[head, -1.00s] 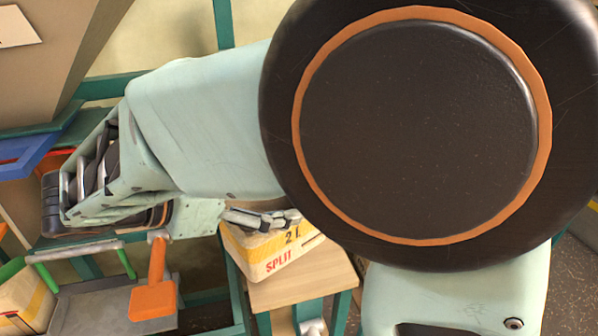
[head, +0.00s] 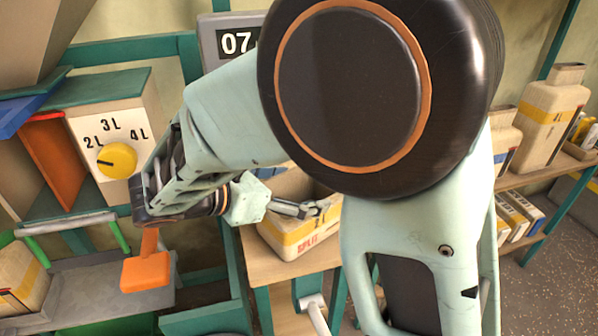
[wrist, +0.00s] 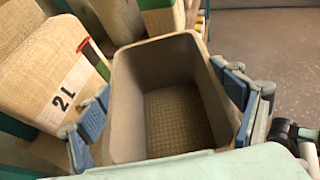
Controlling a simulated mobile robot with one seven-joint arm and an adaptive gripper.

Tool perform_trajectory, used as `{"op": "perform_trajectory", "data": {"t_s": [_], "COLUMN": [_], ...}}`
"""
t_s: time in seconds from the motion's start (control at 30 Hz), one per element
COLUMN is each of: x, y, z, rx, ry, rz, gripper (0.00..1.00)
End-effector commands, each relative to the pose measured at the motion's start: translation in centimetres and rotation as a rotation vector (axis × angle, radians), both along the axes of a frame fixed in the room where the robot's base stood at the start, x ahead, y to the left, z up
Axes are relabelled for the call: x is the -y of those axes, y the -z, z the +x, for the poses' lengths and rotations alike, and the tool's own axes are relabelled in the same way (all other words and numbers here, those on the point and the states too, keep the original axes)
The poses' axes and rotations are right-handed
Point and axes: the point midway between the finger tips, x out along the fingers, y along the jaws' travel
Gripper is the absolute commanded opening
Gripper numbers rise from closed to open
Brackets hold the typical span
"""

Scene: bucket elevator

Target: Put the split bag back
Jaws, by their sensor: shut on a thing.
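The split bag (head: 288,243) is a pale, open-topped bag with a yellow band and red SPLIT lettering. In the head view it is at the wooden stand (head: 262,270); I cannot tell whether it rests on it or is just above. My gripper (head: 305,208) reaches it from the left. In the wrist view, the open bag (wrist: 160,52) sits between the blue finger pads of my gripper (wrist: 168,115), which is shut on its sides. Its inside looks empty, with a woven-textured bottom. Its lower outside is hidden in the wrist view.
A woven bag marked 2 L (wrist: 58,85) stands close at left in the wrist view. A dial panel with a yellow knob (head: 117,160), an orange paddle (head: 146,272) and a 07 display (head: 237,42) are at left. Shelves (head: 540,175) with bags are at right.

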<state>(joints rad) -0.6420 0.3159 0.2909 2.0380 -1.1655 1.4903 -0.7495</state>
Motion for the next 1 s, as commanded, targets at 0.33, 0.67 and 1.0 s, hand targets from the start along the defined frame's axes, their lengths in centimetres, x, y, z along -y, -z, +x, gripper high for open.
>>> {"op": "perform_trajectory", "data": {"t_s": [0.33,0.67,1.0], "x": [0.0,0.0,-3.2], "y": [0.2,0.1,-2.2], "z": [0.0,0.0,-2.4], "rx": [0.0,0.0,0.0], "ry": [0.0,0.0,-0.005], "rz": [0.0,0.0,0.002], "gripper": [0.95,1.0,1.0]}}
